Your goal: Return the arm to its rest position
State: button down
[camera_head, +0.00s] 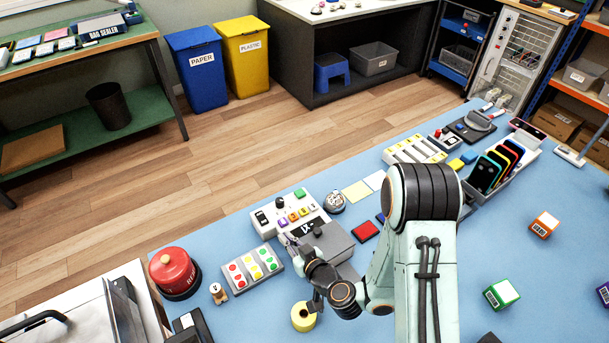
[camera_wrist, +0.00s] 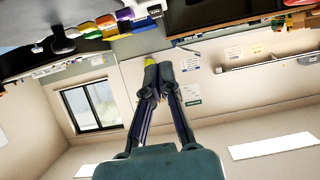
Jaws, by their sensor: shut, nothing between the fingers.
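My gripper (camera_head: 285,238) is at the end of my pale green arm, over the blue bench in the head view. It points toward the back left, at the grading device (camera_head: 293,215) with the coloured buttons and small dark screen. In the wrist view my gripper (camera_wrist: 151,66) has its two fingertips together with nothing between them. The wrist view is turned so that the wall, window and ceiling fill most of it. In the head view I cannot tell whether the fingertips touch the device. A grey box (camera_head: 334,241) beside the device lies partly behind my wrist.
A rack of phones (camera_head: 488,176) stands at the right. Coloured cubes (camera_head: 501,294) lie on the right.

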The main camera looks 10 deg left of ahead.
jog(key=d+r+n+t+y, duration=0.1)
jog(key=d+r+n, duration=0.15)
jog(key=r, duration=0.95)
jog(key=d+r+n+t+y, duration=0.1)
jog(key=r+n, duration=0.2)
jog(key=r, duration=0.8)
jog(key=s+d+f+m+g+h, duration=0.4)
jog(key=s+d, duration=0.4)
jog(key=s, duration=0.3)
jog(key=s+d+f+m+g+h, duration=0.5)
jog(key=s+d+m, duration=0.4)
jog(key=s, duration=0.2)
jog(key=g+h, duration=0.1)
jog(key=g, duration=0.1)
jog(key=shift+s+f+g+h, duration=0.15)
jog(key=shift+s+g+h, duration=0.05)
jog(key=shift+g+h, duration=0.2)
